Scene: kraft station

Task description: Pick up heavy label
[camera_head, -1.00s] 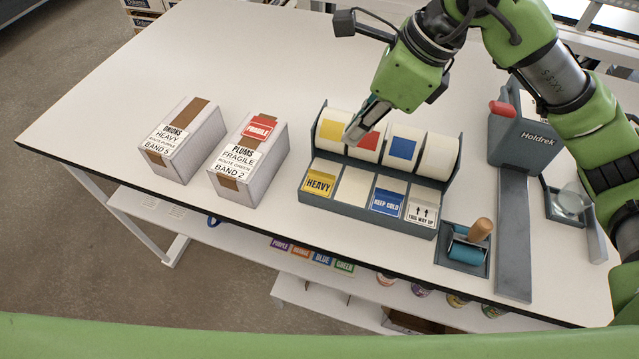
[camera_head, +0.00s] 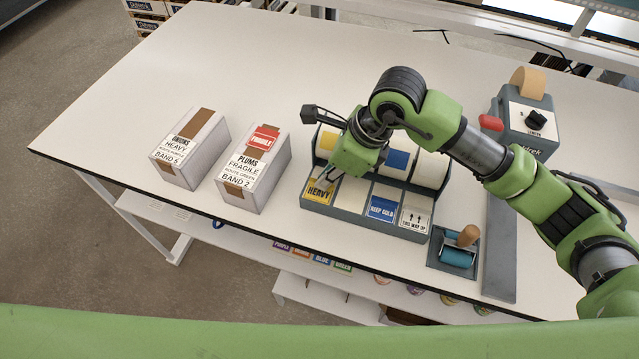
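The yellow heavy label (camera_head: 318,191) lies in the leftmost front slot of the grey label dispenser (camera_head: 352,214). My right gripper (camera_head: 328,184) reaches down over the dispenser, with its fingertips at the upper right part of the heavy label. I cannot tell if the fingers touch the label or whether they are open. The gripper body hides part of the label rolls behind. My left gripper is not in view.
Two boxes stand to the left, the onions box (camera_head: 190,148) and the plums box (camera_head: 254,170) with a red fragile label. A blue roller (camera_head: 457,256) and a tape dispenser (camera_head: 522,130) stand to the right. The back left of the table (camera_head: 200,60) is clear.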

